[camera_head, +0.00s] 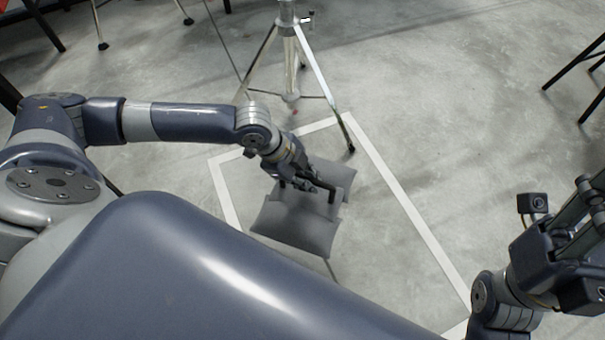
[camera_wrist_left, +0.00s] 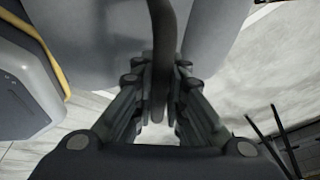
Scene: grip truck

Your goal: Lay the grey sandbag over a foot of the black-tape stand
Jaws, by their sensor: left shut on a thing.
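The grey sandbag (camera_head: 297,232), two padded halves with a dark strap handle, is inside the white floor outline. My left gripper (camera_head: 318,186) is shut on its handle. In the left wrist view the fingers (camera_wrist_left: 160,112) pinch the dark strap, with the grey sandbag (camera_wrist_left: 85,40) behind it. I cannot tell whether the sandbag touches the floor. A silver tripod stand (camera_head: 291,62) is beyond the sandbag, apart from it; one leg reaches down to a dark foot near the outline. No black tape can be made out on it. My right gripper (camera_head: 592,225) is at the right edge, far from the sandbag; its fingers are unclear.
White tape (camera_head: 402,218) marks a rectangle on the grey concrete floor. Dark furniture legs show at the upper right (camera_head: 578,68) and upper left (camera_head: 48,28). The floor between the outline's right side and the upper-right legs is clear.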

